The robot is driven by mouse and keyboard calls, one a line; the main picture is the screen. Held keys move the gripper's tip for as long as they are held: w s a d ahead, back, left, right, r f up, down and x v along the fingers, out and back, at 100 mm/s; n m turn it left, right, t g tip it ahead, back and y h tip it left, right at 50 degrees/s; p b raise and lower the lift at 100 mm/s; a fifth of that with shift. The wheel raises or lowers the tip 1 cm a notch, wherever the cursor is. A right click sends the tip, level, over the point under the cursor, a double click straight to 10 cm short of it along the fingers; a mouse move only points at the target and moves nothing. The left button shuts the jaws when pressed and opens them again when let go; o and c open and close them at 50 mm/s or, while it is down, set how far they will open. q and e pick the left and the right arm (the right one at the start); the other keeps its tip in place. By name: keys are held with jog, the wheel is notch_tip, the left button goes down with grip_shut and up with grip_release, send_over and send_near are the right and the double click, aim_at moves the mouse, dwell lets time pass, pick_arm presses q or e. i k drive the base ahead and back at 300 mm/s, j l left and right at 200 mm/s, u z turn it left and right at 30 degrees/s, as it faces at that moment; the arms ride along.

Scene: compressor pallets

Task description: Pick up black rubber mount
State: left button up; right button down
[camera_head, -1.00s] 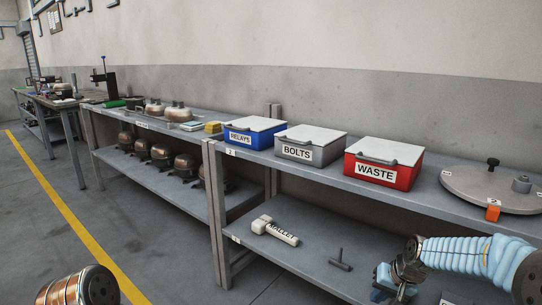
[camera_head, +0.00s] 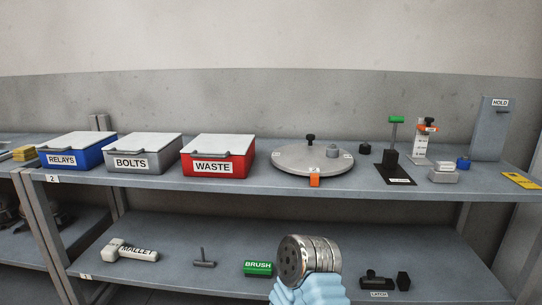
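A small dark cylindrical piece (camera_head: 365,148), which looks like the black rubber mount, stands on the upper shelf just right of the round grey plate (camera_head: 290,162). It is small in the picture. A metal arm link of mine with a light blue sleeve rises at the bottom middle, in front of the lower shelf. Neither gripper's fingers show. Nothing of mine touches the dark piece.
The waste box (camera_head: 218,158) is left of the plate. A black stand with a green top (camera_head: 392,150) and a grey HOLD panel (camera_head: 490,130) are to the right.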

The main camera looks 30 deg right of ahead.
aim_at(365, 148)
jog(key=z, duration=1.3)
